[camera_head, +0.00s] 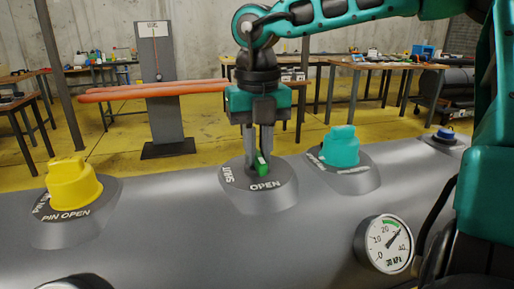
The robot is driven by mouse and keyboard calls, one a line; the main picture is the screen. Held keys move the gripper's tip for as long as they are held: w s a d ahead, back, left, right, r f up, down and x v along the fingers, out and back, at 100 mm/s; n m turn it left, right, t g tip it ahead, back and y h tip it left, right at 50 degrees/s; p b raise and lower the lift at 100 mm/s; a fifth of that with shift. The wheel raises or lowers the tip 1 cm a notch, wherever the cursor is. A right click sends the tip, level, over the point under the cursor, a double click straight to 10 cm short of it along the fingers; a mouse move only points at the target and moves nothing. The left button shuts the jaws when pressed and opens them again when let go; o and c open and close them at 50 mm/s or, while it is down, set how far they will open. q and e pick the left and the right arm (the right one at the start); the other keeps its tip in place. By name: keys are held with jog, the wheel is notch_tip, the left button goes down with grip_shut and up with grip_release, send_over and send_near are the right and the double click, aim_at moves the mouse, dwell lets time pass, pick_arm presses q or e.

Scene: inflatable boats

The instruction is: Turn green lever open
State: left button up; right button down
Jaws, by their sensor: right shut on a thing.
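The green lever (262,164) stands on a round grey base (276,196) set in the grey boat tube (200,225). The base carries the words "SHUT" at its left and "OPEN" at its front. My right gripper (260,161) points straight down from above and is shut on the lever. Its fingers hide part of the lever. I cannot tell exactly which word the lever points to. My left gripper is not in view.
A yellow valve knob (73,183) stands on the tube at the left. A teal knob (339,146) is close to the right of the gripper. A pressure gauge (384,244) sits at the front right, a small blue cap (446,133) farther right. Tables stand behind.

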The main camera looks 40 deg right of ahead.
aim_at(258, 154)
dwell(0.6)
jog(key=c, duration=1.1)
grip_release()
notch_tip(258, 154, up, 13)
jog(key=p, duration=0.3)
